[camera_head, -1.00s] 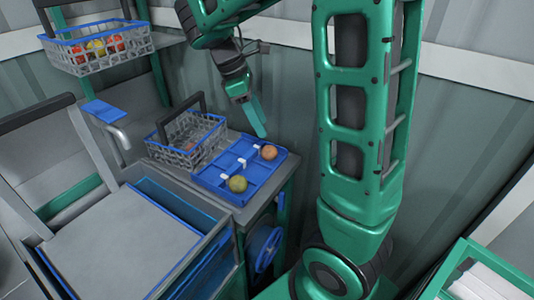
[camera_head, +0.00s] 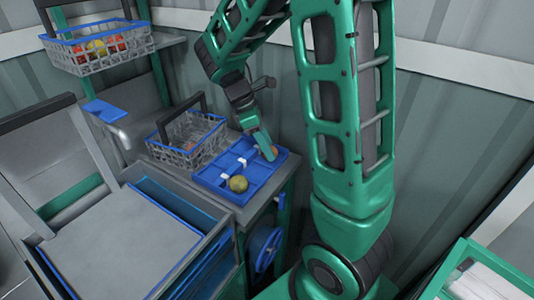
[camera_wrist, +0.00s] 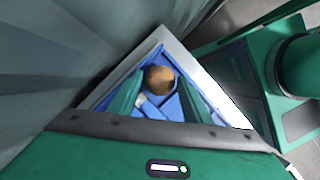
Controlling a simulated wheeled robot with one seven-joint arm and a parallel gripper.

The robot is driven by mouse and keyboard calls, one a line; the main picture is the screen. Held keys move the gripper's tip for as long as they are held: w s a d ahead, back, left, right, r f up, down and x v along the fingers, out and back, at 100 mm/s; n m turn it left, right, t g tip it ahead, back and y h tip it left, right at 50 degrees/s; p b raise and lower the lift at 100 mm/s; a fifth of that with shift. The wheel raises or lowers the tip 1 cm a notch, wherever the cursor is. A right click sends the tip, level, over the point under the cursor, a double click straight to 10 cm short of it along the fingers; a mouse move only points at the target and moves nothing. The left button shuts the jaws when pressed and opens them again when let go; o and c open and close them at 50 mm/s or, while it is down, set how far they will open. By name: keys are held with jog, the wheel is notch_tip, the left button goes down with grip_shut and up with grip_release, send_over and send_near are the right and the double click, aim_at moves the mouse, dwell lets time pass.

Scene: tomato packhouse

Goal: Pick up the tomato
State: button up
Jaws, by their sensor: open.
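An orange-brown tomato (camera_wrist: 159,80) lies in a compartment of the blue tray. In the wrist view it shows between and beyond the two green fingers of my gripper (camera_wrist: 157,92). In the head view my gripper (camera_head: 268,148) points down over the tray's far right part and hides most of that tomato (camera_head: 275,150). The fingers are apart, and I see no grip on the tomato. A greenish tomato (camera_head: 238,184) lies in a near compartment of the blue tray (camera_head: 213,182).
A wire basket (camera_head: 187,140) with a dark handle stands left of the tray. Another basket (camera_head: 98,50) holding red and yellow tomatoes sits on an upper shelf. A grey wall (camera_head: 440,130) is close behind the tray's table. A blue-edged bin (camera_head: 130,235) stands at front left.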

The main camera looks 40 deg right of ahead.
jog(key=shift+s+d+f, duration=0.1)
jog(key=shift+d+f, duration=0.1)
jog(key=shift+f, duration=0.35)
jog(key=c, duration=0.4)
jog(key=shift+r, duration=0.15)
